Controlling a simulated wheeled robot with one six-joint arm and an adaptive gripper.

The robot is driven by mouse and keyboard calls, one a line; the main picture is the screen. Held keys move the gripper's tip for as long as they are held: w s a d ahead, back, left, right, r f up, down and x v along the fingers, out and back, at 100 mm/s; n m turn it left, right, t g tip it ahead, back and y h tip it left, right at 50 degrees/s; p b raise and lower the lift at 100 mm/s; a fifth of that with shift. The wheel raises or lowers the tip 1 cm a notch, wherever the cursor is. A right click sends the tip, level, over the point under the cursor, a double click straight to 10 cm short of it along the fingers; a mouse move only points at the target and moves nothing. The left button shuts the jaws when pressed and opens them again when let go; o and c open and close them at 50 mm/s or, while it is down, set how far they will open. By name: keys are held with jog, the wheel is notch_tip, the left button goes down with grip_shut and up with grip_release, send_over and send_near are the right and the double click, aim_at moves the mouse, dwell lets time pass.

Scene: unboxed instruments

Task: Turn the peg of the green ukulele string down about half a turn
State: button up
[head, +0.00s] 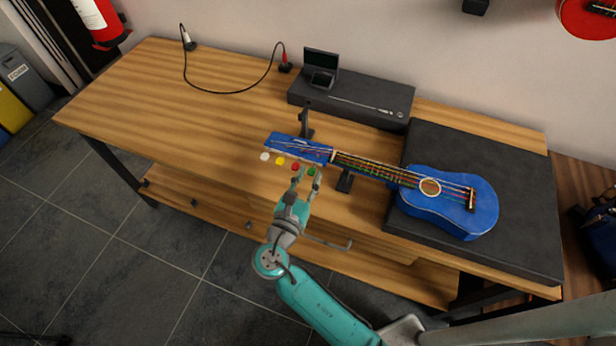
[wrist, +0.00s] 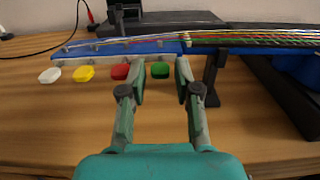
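The blue ukulele (head: 450,204) lies on its back with its body on a dark mat and its neck on a black stand (head: 344,181). Its pegs stick out along the near side of the headstock (head: 290,147): white (wrist: 50,75), yellow (wrist: 84,73), red (wrist: 121,71) and green (wrist: 160,69). The green peg also shows in the head view (head: 312,171). My gripper (wrist: 160,78) is open and empty in the wrist view, its fingers apart to the left and right of the green peg. I cannot tell whether either finger touches it.
The dark mat (head: 530,200) covers the right of the wooden table. A long black case (head: 365,98) with a small device (head: 321,66) stands at the back. A cable (head: 232,93) lies at the back left. The left of the table (head: 150,100) is clear.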

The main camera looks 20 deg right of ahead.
grip_shut()
jog(key=shift+m, duration=0.4)
